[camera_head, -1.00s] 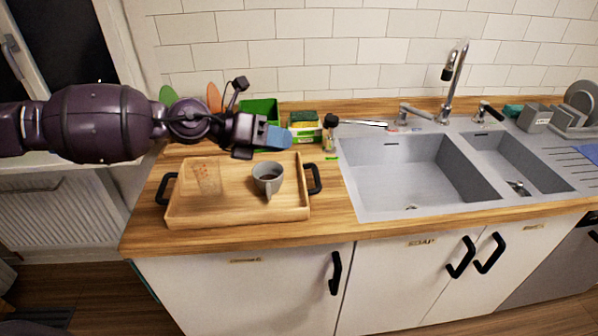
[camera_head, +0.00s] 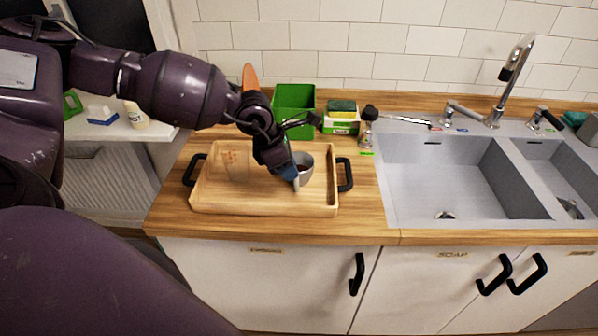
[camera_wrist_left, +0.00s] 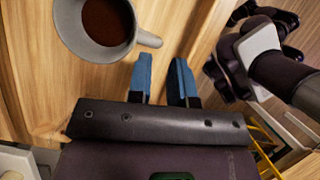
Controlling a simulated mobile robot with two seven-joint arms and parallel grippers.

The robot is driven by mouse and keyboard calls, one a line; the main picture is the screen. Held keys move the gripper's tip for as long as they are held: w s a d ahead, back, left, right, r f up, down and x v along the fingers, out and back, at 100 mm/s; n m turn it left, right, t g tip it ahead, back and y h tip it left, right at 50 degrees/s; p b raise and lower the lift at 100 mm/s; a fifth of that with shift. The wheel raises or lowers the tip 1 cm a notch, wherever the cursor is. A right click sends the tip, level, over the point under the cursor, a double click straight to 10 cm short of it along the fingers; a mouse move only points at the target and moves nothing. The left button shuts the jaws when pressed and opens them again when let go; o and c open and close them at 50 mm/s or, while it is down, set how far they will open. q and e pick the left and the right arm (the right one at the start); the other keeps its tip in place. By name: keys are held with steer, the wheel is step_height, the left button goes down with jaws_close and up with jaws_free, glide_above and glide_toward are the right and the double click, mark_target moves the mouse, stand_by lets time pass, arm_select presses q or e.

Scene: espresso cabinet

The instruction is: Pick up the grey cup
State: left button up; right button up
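The grey cup (camera_head: 305,163) stands upright on the wooden tray (camera_head: 262,209) with dark brown liquid in it. My left gripper (camera_head: 291,176) reaches down to the tray and partly covers the cup's left side. In the left wrist view the cup (camera_wrist_left: 72,40) is at upper left, with its handle toward the blue fingers. My left gripper (camera_wrist_left: 162,78) is open there, its two fingers apart with nothing between them. The handle's end lies just ahead of the fingertips, near the left finger; I cannot tell whether they touch. My right gripper is not identifiable in these views.
Black handles flank the tray. Behind are a green box (camera_head: 293,110), a sponge on a carton (camera_head: 341,118) and a small bottle (camera_head: 368,127). The sink (camera_head: 440,175) lies to the right.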

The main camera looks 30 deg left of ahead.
mark_target(296, 185)
arm_select(q)
steer(key=shift+a+p+x, duration=0.2)
steer(key=shift+p+x, duration=0.2)
steer(key=shift+x, duration=2.75)
steer(key=shift+s+f, duration=0.1)
jaws_close()
